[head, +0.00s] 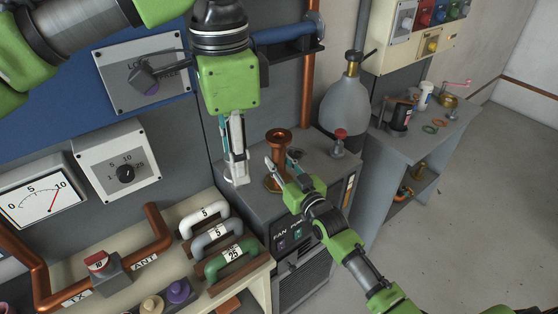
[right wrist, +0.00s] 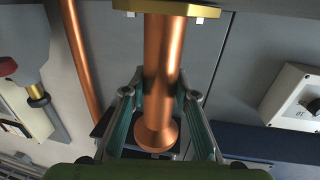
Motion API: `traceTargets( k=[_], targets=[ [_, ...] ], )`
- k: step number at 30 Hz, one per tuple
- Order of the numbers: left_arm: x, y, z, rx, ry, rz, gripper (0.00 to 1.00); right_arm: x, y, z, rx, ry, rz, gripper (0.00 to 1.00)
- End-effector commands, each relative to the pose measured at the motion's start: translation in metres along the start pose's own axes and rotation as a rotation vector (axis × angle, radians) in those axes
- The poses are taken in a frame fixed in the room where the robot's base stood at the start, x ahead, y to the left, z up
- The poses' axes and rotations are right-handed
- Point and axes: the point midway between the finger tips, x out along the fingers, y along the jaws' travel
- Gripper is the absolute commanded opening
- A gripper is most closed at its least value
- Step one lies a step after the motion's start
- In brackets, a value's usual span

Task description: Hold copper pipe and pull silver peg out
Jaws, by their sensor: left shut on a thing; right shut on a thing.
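The copper pipe (head: 278,142) is a short upright stub with a flared top and a brass base on top of the grey cabinet. My right gripper (head: 279,167) reaches it from the front right and is shut on it. In the right wrist view the fingers stand on both sides of the copper pipe (right wrist: 160,70), between its flared end and the brass flange. My left gripper (head: 235,165) points straight down just left of the pipe and is shut on the silver peg (head: 236,181). Only the peg's pale lower part shows at the cabinet top; the fingers hide the rest.
A red-knobbed valve (head: 340,141) and a grey bottle (head: 345,101) stand right of the pipe. A tall copper pipe (head: 308,80) runs up the wall behind. Handles in white, grey and green (head: 230,258) lie at the front left. The floor at right is clear.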

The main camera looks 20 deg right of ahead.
Motion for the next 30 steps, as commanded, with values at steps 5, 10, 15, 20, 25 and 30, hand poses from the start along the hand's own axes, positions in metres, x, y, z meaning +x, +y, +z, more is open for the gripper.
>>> traceTargets(
  k=[5, 10, 15, 20, 25, 30],
  targets=[
    [0.002, 0.000, 0.000, 0.000, 0.000, 0.000, 0.00, 0.000, 0.000, 0.000, 0.000, 0.006, 0.000, 0.00],
    [0.002, 0.000, 0.000, 0.000, 0.000, 0.000, 0.00, 0.000, 0.000, 0.003, 0.000, -0.001, 0.000, 0.43],
    [0.002, 0.000, 0.000, 0.000, 0.000, 0.000, 0.00, 0.000, 0.000, 0.003, 0.000, -0.001, 0.000, 0.43],
    [0.000, 0.000, 0.000, 0.000, 0.000, 0.000, 0.00, 0.000, 0.000, 0.000, 0.000, 0.000, 0.000, 0.43],
    [0.004, 0.000, 0.000, 0.000, 0.000, 0.000, 0.00, -0.016, 0.000, 0.003, 0.001, -0.002, 0.001, 0.43],
    [0.011, 0.000, 0.000, 0.000, 0.000, 0.000, 0.00, -0.048, 0.000, 0.004, 0.001, -0.003, 0.000, 0.43]
  ],
)
